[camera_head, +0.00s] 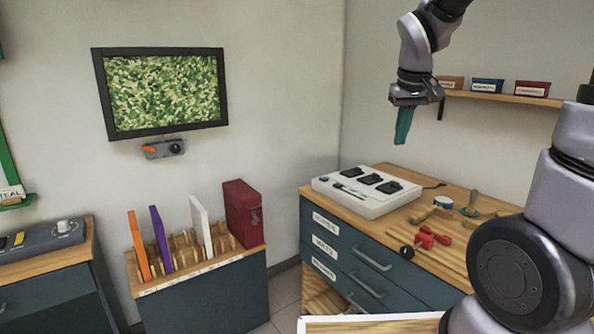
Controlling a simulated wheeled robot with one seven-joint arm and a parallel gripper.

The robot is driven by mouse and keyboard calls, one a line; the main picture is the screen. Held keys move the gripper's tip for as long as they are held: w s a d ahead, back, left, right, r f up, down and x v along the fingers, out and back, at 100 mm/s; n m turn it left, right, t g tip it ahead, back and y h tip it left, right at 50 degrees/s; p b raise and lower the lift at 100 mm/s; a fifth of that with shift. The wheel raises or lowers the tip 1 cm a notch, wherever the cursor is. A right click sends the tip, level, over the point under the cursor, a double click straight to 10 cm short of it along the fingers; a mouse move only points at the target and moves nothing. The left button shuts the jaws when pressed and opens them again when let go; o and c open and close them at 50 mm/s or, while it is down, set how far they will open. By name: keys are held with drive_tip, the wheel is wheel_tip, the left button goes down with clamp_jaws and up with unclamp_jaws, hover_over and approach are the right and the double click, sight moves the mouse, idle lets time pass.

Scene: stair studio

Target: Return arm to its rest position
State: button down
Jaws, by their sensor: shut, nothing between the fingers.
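My gripper (403,126) is at the upper right of the head view, pointing down, with teal fingers that look pressed together. It is shut and nothing shows held in it. It hangs in the air, in the picture above the workbench (330,204) and the white charger-like unit (366,190) on it, touching neither. My arm comes down to it from the top edge, and more of my arm fills the right side.
Behind my gripper is a wall shelf (500,97) with several small labelled bins. Tools such as red-handled pliers (428,238) lie on the workbench. A rack (200,265) with upright panels and a red case (242,213) stands left. A framed screen (162,92) hangs on the wall.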

drive_tip(key=s+r+m+t+y, duration=0.1)
drive_tip(key=s+r+m, duration=0.1)
drive_tip(key=s+r, duration=0.2)
drive_tip(key=s+r+m+t+y, duration=0.1)
drive_tip(key=s+r+m+t, duration=0.1)
drive_tip(key=s, duration=0.8)
drive_tip(key=shift+s+r+m+t, duration=0.3)
drive_tip(key=shift+r+m, duration=0.4)
drive_tip(key=shift+r, duration=0.15)
drive_tip(key=shift+d, duration=0.1)
